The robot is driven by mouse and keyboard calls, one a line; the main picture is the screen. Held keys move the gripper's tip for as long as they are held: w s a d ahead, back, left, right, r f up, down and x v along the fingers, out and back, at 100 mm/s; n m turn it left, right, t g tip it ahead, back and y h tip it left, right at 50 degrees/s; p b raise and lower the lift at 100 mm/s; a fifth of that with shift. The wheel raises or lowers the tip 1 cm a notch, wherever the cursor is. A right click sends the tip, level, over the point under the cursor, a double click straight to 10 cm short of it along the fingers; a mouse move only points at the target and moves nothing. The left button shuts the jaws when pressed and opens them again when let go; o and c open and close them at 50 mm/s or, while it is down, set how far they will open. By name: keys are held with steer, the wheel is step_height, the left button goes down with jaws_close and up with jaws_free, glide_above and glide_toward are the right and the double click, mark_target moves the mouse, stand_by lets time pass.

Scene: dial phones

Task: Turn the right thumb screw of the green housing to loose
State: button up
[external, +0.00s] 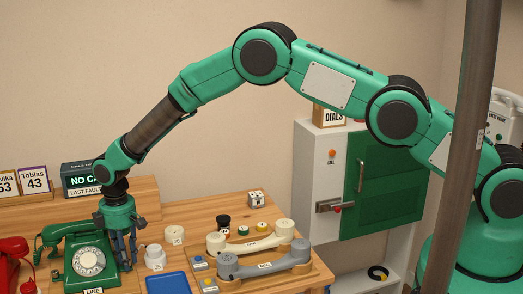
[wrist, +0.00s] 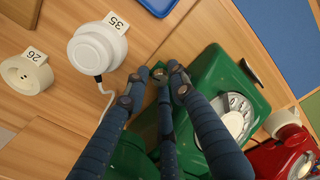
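The green housing is a green dial phone (external: 89,262) at the left of the table. It also shows in the wrist view (wrist: 215,80), with its white dial (wrist: 238,118) facing right. My gripper (external: 124,262) points down at the phone's right side in the external view. In the wrist view its three dark blue fingers (wrist: 160,80) converge beside the housing's edge. A small greyish knob-like part (wrist: 173,67) shows at the fingertips; I cannot tell whether it is the thumb screw or part of a finger. Any grip on it is unclear.
A white round part tagged 35 (wrist: 97,48) and a cream ring tagged 26 (wrist: 24,75) lie nearby. A red phone (external: 12,262) stands left of the green one. A blue tray (external: 168,283) and handsets (external: 262,262) lie to the right.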

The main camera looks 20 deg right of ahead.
steer(key=m+p, duration=0.1)
steer(key=m, duration=0.3)
steer(key=shift+m, duration=0.4)
steer(key=shift+r, duration=0.3)
step_height(320, 180, up, 14)
steer(key=p, duration=0.1)
steer(key=w+d+r+n+b, duration=0.1)
steer(key=w+d+r+n, duration=0.1)
steer(key=n, duration=0.8)
steer(key=w+d+r+n, duration=0.2)
steer(key=d+r+n, duration=0.3)
steer(key=n, duration=0.5)
steer(key=shift+w+d+r+n+b, duration=0.3)
steer(key=shift+d+b, duration=0.1)
steer(key=shift+d, duration=0.15)
stand_by(0.6)
steer(key=s+a+f+n+p, duration=0.2)
steer(key=s+a+f+n, duration=0.1)
steer(key=a+f, duration=0.5)
steer(key=shift+s+f+n+p, duration=0.15)
steer(key=shift+s+n+p, duration=0.2)
steer(key=shift+s, duration=0.45)
